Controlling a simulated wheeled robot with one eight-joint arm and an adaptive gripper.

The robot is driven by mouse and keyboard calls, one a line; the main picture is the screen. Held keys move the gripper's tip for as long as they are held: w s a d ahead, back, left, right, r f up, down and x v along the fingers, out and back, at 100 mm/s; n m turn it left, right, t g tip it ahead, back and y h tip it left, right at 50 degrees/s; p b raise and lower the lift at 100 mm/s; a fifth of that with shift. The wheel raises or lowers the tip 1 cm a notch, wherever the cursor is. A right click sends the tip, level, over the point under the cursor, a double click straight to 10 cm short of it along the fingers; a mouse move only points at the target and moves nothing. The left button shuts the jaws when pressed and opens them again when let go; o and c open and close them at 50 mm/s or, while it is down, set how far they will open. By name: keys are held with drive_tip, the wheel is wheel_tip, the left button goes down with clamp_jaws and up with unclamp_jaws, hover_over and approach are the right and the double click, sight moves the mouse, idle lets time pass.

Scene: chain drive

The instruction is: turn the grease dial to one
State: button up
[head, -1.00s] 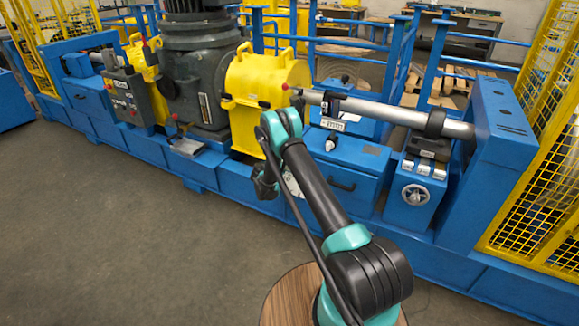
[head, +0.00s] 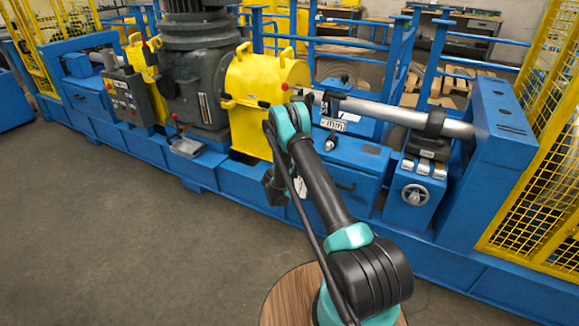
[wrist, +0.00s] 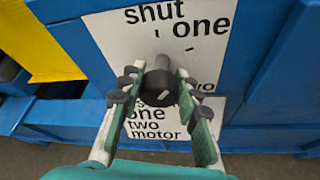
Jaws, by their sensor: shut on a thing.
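The dark round dial knob (wrist: 159,82) is in the middle of the wrist view, on a white plate (wrist: 205,60) lettered "shut" at the top and "one" at the upper right. A third word at the right is partly hidden by a finger. The knob carries a short white mark, slanted up to the right. My gripper (wrist: 155,84) is shut on the knob, one finger on each side. In the head view my gripper (head: 275,188) is a small dark shape beside my arm; the knob cannot be made out there.
A lower white label (wrist: 150,128) reads "one, two, motor", partly covered by my fingers. Blue machine frame (wrist: 275,90) surrounds the plates. The floor at left is clear.

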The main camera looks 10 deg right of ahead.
drive_tip(key=m+t+y, duration=0.1)
drive_tip(key=m, duration=0.2)
drive_tip(key=shift+t, duration=0.4)
drive_tip(key=shift+m+y, duration=0.3)
drive_tip(key=shift+m, duration=0.1)
drive_tip(key=o, duration=1.2)
wheel_tip(320, 180, up, 10)
drive_tip(key=shift+f, duration=0.1)
